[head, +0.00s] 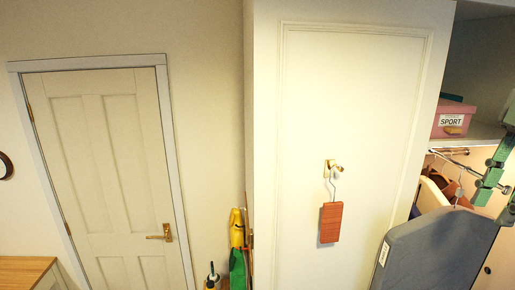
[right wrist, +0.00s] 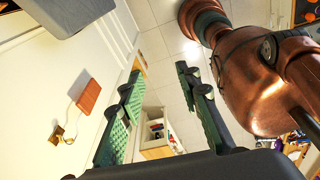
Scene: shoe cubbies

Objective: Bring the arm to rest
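My right gripper (head: 494,177) shows at the right edge of the head view, partly cut off, with green finger pads. It appears in front of the open closet. In the right wrist view its two dark fingers with green pads (right wrist: 160,100) stand well apart. Nothing is between them except the background, so it is open and empty. My left gripper is not in view in either picture.
A red block (head: 331,222) hangs by a wire from a brass hook (head: 332,166) on a white panel. A pink box (head: 453,120) sits on the closet shelf. A large grey shape (head: 435,250) fills the lower right. A closed door (head: 108,150) is at left.

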